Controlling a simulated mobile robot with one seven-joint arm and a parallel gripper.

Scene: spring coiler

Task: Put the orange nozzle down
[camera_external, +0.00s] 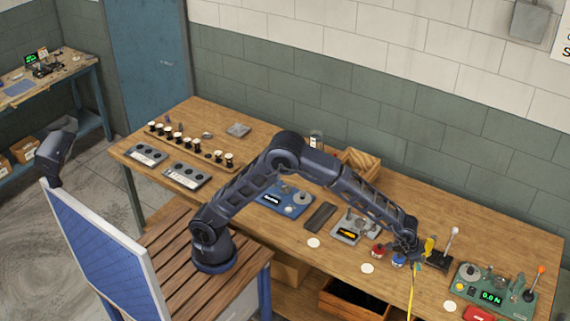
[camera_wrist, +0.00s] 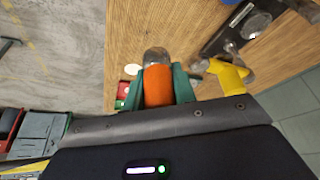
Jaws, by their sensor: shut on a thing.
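The orange nozzle (camera_wrist: 158,86) is held upright in the picture between the two green fingers of my gripper (camera_wrist: 157,90) in the wrist view. A rounded grey metal part (camera_wrist: 156,58) shows just past its far end; I cannot tell if it belongs to the nozzle. In the external view my gripper (camera_external: 408,252) is over the right part of the workbench, near its front edge. The nozzle cannot be made out there. I cannot tell whether the nozzle touches the bench.
A yellow part (camera_wrist: 230,75) stands right beside my gripper, by a black-based lever device (camera_external: 438,260). Red (camera_external: 379,250) and blue (camera_external: 398,261) pieces sit left of my gripper. A green device with a display (camera_external: 490,290) stands farther right. White discs (camera_external: 367,267) mark the front of the bench.

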